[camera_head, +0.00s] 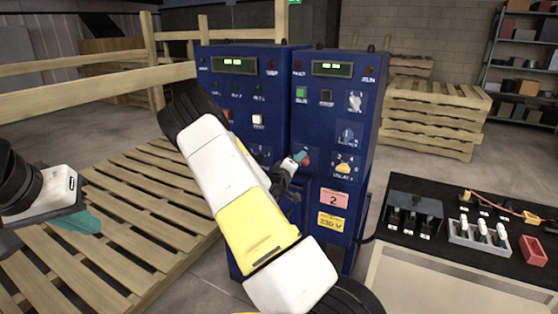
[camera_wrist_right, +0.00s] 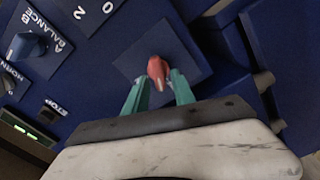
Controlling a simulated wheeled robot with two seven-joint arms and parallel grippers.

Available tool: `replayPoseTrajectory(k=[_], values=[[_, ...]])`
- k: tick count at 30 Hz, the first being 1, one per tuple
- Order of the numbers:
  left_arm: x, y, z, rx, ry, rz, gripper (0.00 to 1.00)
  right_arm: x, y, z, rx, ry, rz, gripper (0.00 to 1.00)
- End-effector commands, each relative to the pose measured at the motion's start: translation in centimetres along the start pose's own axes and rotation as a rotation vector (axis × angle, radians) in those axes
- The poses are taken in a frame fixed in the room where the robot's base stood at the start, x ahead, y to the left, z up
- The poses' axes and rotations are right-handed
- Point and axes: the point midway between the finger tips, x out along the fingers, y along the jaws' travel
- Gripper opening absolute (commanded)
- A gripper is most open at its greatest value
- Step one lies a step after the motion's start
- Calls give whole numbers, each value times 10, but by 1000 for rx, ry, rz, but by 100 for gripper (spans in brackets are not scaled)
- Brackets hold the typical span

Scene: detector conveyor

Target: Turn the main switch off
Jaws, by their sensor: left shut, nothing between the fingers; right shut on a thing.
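The main switch is a small red handle (camera_head: 305,157) on the front of the right blue cabinet (camera_head: 333,75). In the right wrist view the red handle (camera_wrist_right: 157,68) stands out from a square blue plate (camera_wrist_right: 190,60). My right gripper (camera_wrist_right: 158,86) is shut on the handle, with its teal fingers on either side. In the head view my right gripper (camera_head: 297,163) is small and partly hidden by its own arm. The handle's exact angle and any position marks are hard to read. My left gripper (camera_head: 90,223) is shut and empty, low at the left above the pallets.
A blue knob marked balance (camera_wrist_right: 22,45) is near the switch. A second blue cabinet (camera_head: 240,85) adjoins on the left. Wooden pallets (camera_head: 130,200) lie at left.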

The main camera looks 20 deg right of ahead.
Motion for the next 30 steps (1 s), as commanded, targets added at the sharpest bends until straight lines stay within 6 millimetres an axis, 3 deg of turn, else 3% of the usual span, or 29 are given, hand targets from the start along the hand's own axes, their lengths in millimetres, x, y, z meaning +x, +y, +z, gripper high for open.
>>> replayPoseTrajectory(k=[15,30], values=[[0,0,0,0,0,0,0,-1,-6,1,-368,0,-3,0],[0,0,0,0,0,0,0,-1,-7,1,-450,0,-4,0]])
